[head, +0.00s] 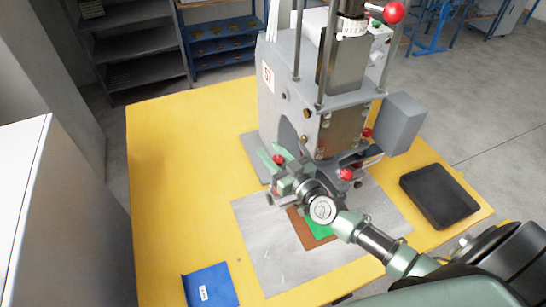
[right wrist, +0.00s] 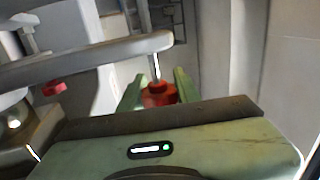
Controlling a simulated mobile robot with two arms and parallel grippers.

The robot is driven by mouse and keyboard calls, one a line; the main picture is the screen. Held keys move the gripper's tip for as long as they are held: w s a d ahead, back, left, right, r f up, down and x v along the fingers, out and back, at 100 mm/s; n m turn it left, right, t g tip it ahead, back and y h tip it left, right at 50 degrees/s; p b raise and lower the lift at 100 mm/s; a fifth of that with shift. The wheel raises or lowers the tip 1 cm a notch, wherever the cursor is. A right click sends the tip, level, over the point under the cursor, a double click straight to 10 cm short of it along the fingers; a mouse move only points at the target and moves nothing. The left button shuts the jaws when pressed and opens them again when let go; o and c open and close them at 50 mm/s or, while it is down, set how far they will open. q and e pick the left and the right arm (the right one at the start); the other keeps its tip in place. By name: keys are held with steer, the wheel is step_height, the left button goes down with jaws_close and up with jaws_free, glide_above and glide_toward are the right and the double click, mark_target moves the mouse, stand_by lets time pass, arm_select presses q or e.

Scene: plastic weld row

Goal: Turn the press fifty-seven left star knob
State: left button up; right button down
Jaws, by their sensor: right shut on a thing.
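The press (head: 290,75) with the number 57 label stands at the back of the yellow table. The left star knob (head: 278,160) is red and sits low on the press's left side. My right gripper (head: 273,157) reaches in from the lower right and is shut on this knob. In the right wrist view the red knob (right wrist: 159,95) sits between the two green fingers, below a rod, its lower part hidden by the gripper body. My left gripper is not in view.
Another red knob (head: 346,174) is right of my gripper. A grey box (head: 399,124) is on the press's right side. A black tray (head: 439,195) and a blue folder (head: 211,285) lie on the table (head: 165,190). The table's left part is clear.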

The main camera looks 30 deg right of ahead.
mark_target(282, 164)
steer(key=shift+a+n+y+b, duration=0.1)
steer(key=shift+n+y+b, duration=0.3)
steer(key=shift+y+b, duration=0.15)
steer(key=c, duration=1)
jaws_free()
steer(key=shift+s, duration=0.1)
steer(key=shift+s, duration=0.35)
steer(key=b+v, duration=0.1)
steer(key=v, duration=0.5)
steer(key=shift+s+d+r, duration=0.15)
steer(key=shift+s+d, duration=0.1)
steer(key=shift+s, duration=0.2)
